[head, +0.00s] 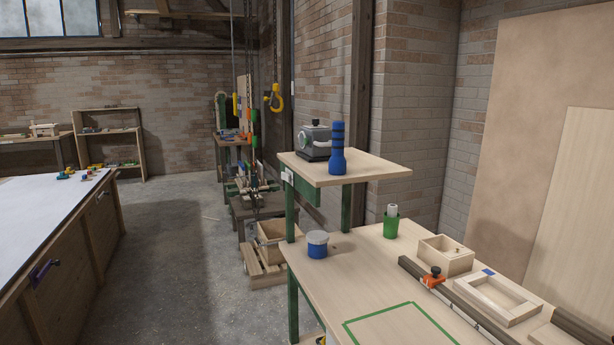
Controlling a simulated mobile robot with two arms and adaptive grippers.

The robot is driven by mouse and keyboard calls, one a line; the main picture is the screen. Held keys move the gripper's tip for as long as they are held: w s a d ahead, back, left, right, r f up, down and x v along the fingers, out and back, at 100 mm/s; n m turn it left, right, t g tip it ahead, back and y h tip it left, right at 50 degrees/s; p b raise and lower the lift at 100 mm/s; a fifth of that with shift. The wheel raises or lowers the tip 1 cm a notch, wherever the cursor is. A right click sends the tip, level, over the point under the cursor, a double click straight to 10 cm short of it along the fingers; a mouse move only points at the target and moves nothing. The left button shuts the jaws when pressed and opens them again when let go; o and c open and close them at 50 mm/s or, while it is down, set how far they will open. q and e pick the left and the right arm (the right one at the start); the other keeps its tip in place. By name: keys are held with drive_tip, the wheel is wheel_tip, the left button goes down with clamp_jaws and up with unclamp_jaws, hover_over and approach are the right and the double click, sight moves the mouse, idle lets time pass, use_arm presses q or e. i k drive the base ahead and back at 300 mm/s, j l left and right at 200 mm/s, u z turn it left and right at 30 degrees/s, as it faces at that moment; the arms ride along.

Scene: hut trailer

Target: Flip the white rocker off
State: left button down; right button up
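A small white plate, possibly the white rocker switch (288,174), sits on the left end of the green frame under the raised shelf (350,166). It is too small to tell which way it is tipped. Another small pale plate (292,87) is on the wall by the brick corner, too small to identify. Neither of my grippers shows in the head view.
The shelf bears a dark grey device (315,142) and a blue flashlight (338,150). The bench (350,272) below bears a blue tub (317,244), green cup (391,226), wooden boxes (445,254) and a bar clamp (433,280). Open floor (170,260) lies left, beside a white-topped table (40,212).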

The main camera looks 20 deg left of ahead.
sight(285, 177)
drive_tip(key=i+j, duration=0.15)
drive_tip(key=j, duration=0.3)
drive_tip(key=i+j+z, duration=0.15)
drive_tip(key=j, duration=0.25)
drive_tip(key=i+j, duration=0.15)
drive_tip(key=j, duration=0.3)
drive_tip(key=i+j+z, duration=0.1)
drive_tip(key=j, duration=0.35)
drive_tip(key=i+j+z, duration=0.1)
drive_tip(key=j, duration=0.4)
